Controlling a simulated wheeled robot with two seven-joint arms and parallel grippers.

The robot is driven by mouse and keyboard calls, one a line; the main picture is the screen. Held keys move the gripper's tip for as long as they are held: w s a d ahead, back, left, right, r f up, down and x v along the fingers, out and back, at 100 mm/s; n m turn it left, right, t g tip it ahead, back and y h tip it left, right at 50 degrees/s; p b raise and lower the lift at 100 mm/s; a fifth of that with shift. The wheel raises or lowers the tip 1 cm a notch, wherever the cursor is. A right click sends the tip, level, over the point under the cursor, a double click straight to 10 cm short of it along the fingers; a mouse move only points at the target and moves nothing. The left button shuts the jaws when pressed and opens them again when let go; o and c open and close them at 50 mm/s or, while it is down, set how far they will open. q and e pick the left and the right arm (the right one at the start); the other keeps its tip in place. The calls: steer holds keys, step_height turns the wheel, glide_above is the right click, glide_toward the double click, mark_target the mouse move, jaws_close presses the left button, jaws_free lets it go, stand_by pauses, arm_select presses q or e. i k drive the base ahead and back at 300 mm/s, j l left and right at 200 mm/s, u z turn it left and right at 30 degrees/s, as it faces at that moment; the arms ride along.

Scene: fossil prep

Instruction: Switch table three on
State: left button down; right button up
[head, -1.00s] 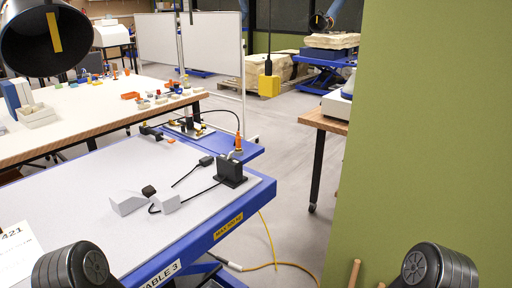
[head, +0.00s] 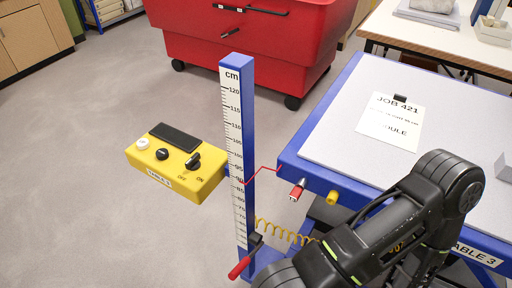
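A yellow control box (head: 176,172) is fixed beside a blue post on the left of the head view. It has a dark blank panel (head: 175,136), a white button (head: 143,143), a black button (head: 162,154) and a black rotary knob (head: 192,161) above the words OFF and ON. I cannot tell which word the knob points to. Table three (head: 340,172), blue-edged with a grey top, is to the right and carries a TABLE 3 label (head: 475,254). One of my black arms crosses the lower right; neither gripper shows.
The post (head: 237,150) bears a cm scale, with a red pointer wire reaching to the table. A red-handled lever (head: 241,267) and a yellow coiled cable (head: 285,233) are low beside it. A red wheeled cabinet (head: 250,45) stands behind. Floor left of the box is clear.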

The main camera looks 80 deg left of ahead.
mark_target(193, 163)
steer(key=u, duration=3.4)
steer(key=j, duration=0.35)
steer(key=i+j, duration=0.1)
steer(key=j, duration=0.25)
